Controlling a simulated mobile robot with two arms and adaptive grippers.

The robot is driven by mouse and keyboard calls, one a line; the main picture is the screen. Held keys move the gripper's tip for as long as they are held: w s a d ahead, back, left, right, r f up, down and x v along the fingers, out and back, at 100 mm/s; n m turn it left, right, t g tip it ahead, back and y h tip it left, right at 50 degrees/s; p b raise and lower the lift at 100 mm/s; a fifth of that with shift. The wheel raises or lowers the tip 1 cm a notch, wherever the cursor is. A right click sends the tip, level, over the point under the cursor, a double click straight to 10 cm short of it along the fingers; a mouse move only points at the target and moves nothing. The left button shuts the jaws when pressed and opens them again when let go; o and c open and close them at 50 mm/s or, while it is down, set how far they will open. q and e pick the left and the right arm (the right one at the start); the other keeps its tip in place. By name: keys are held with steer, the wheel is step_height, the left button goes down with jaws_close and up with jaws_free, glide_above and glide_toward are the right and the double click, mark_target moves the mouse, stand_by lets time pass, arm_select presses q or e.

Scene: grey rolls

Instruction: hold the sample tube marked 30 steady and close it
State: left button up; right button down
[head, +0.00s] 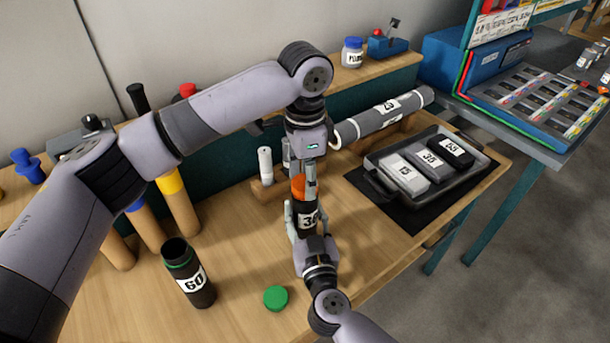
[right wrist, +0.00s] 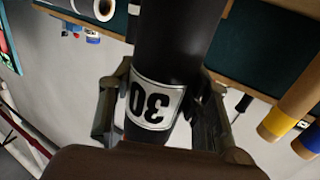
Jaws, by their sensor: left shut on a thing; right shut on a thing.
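The black sample tube marked 30 (head: 308,219) stands upright above the wooden bench, with an orange cap (head: 298,188) at its top. My right gripper (head: 304,222) comes from below and is shut on the tube. The right wrist view shows its two fingers on either side of the tube's white label (right wrist: 157,103), which appears upside down there. My left gripper (head: 306,184) points down from above and is shut on the orange cap. The cap touches or nearly touches the tube; whether it is fully seated cannot be told.
An open black tube marked 60 (head: 190,277) stands at the front left, with a green cap (head: 276,298) lying nearby. A grey tray (head: 379,184) holds several marked blocks on the right. A grey roll (head: 382,116) lies behind it. Bare bench lies left of the tube.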

arm_select(q)
steer(key=m, duration=1.3)
steer(key=shift+m, duration=0.4)
steer(key=m, duration=0.9)
steer(key=o, duration=0.8)
steer(key=shift+s, duration=0.1)
steer(key=shift+o, duration=0.2)
